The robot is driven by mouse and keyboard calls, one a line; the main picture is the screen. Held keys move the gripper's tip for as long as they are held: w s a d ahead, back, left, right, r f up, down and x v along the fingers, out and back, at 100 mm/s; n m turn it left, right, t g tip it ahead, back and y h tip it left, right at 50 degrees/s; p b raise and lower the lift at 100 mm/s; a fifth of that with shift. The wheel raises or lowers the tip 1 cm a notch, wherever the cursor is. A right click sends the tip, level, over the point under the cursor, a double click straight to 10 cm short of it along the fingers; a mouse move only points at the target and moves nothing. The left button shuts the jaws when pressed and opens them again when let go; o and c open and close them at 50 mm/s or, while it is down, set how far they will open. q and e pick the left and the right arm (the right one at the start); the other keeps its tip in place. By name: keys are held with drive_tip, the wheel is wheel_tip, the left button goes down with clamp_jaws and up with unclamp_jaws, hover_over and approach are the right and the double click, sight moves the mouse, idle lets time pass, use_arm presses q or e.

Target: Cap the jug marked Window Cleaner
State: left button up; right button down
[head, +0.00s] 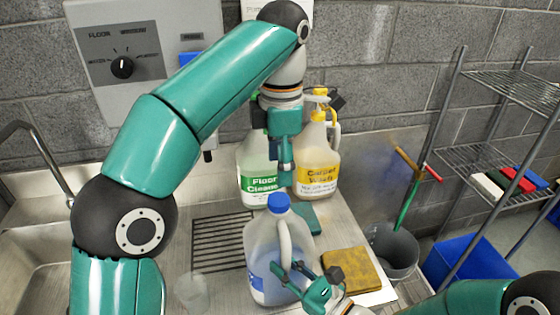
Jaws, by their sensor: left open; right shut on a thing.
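A translucent jug (262,245) with bluish liquid stands upright at the front middle of the counter. A blue cap (278,203) sits at the top of its neck; I cannot tell how tight it is. No marking on this jug is readable from here. My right gripper (292,272) is shut on the jug at the lower part of its handle. My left gripper (284,172) is open and points down, just above the blue cap in the picture and apart from it. A jug marked Floor Cleaner (259,188) stands behind it, partly hidden by my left gripper.
A Carpet Wash jug (318,172) with a yellow pump stands at the back. A drain grate (215,243) lies left. A grey bucket (398,268) stands beyond the counter's right edge.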

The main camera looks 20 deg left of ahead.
sight(279, 198)
idle(0.3)
use_arm(q)
drive_tip(key=shift+f, duration=4.05)
